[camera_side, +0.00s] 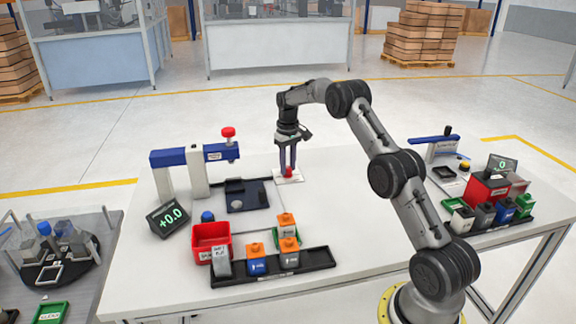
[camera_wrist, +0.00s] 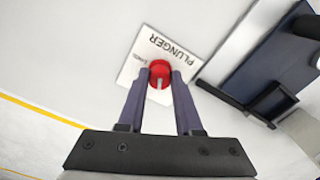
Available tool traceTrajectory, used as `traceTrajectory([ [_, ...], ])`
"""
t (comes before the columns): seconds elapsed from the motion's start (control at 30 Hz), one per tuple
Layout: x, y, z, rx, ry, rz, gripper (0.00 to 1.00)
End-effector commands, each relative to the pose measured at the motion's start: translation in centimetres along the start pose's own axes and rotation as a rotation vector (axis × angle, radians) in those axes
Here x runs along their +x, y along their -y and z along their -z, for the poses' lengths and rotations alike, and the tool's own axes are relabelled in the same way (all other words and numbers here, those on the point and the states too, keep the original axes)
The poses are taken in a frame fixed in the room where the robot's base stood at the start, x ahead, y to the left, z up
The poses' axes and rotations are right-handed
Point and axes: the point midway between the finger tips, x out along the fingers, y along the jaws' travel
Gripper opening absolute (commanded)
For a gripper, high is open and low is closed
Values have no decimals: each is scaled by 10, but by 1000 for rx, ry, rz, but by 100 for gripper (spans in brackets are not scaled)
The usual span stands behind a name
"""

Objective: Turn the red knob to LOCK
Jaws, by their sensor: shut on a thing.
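The red knob (camera_wrist: 159,73) sits on a white plate (camera_wrist: 185,56) lettered PLUNGER. A smaller word on the plate beside the knob is too small to read surely. My gripper (camera_side: 288,168) points straight down over the knob. In the wrist view its two dark fingers (camera_wrist: 160,80) are shut on the knob, one on each side. A pale mark shows on the knob between the fingers.
A blue-topped press (camera_side: 195,156) with a red handle stands left of my gripper, its dark base (camera_side: 248,196) close by. A display (camera_side: 168,219) reads +0.0. A red bin (camera_side: 211,240) and a black tray (camera_side: 310,262) with several small containers stand in front.

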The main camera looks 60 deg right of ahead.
Motion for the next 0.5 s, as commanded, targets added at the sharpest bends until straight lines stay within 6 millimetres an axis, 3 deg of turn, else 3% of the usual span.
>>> traceTrajectory([
  [0.5,-2,1,0,489,-2,-1,0],
])
